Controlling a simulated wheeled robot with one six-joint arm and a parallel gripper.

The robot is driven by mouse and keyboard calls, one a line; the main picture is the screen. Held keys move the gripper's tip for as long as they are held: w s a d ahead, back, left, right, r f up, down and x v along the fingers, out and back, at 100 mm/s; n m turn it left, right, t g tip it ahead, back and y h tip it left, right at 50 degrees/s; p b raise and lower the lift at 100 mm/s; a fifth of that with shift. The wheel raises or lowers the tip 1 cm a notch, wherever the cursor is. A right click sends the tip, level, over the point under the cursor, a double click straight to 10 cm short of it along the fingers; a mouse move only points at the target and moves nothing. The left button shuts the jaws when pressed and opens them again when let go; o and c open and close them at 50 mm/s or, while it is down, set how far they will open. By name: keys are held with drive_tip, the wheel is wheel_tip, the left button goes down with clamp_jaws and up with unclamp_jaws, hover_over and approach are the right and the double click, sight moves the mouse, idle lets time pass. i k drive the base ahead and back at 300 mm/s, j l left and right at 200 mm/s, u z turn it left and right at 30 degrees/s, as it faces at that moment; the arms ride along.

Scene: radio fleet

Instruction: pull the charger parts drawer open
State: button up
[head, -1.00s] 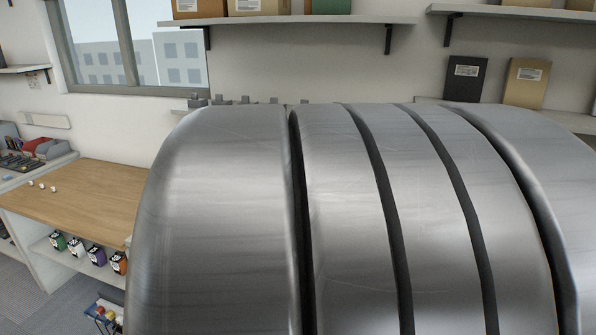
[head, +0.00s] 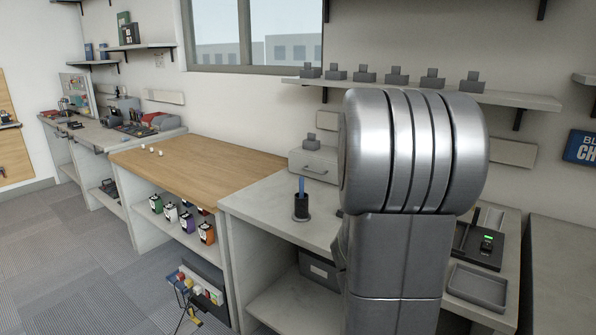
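A light grey drawer box (head: 309,158) with a bar handle on its front stands at the back of the grey counter, against the wall. Its front looks closed, and I cannot read any label on it. A small dark grey device sits on top of it. My own metal arm link stands large in front of the counter and hides what is just to the right of the box. My gripper is not in view, so its place relative to the handle does not show.
A dark pen cup (head: 301,206) stands on the grey counter (head: 262,205) in front of the box. A grey tray (head: 478,287) and a black device (head: 484,243) lie right of my arm. A wooden worktop (head: 190,165) adjoins left. Open carpet (head: 75,260) lies at front left.

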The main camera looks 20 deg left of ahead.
sight(324, 170)
drive_tip(key=i+j+u, duration=0.1)
drive_tip(key=j, duration=0.25)
drive_tip(key=i+j, duration=0.2)
drive_tip(key=j, duration=0.15)
drive_tip(key=i+j+u, duration=0.15)
drive_tip(key=j, duration=0.2)
drive_tip(key=i+j, duration=0.15)
drive_tip(key=j, duration=0.2)
drive_tip(key=i+l+u, duration=0.15)
drive_tip(key=i, duration=0.2)
drive_tip(key=i+u, duration=0.15)
drive_tip(key=i, duration=0.2)
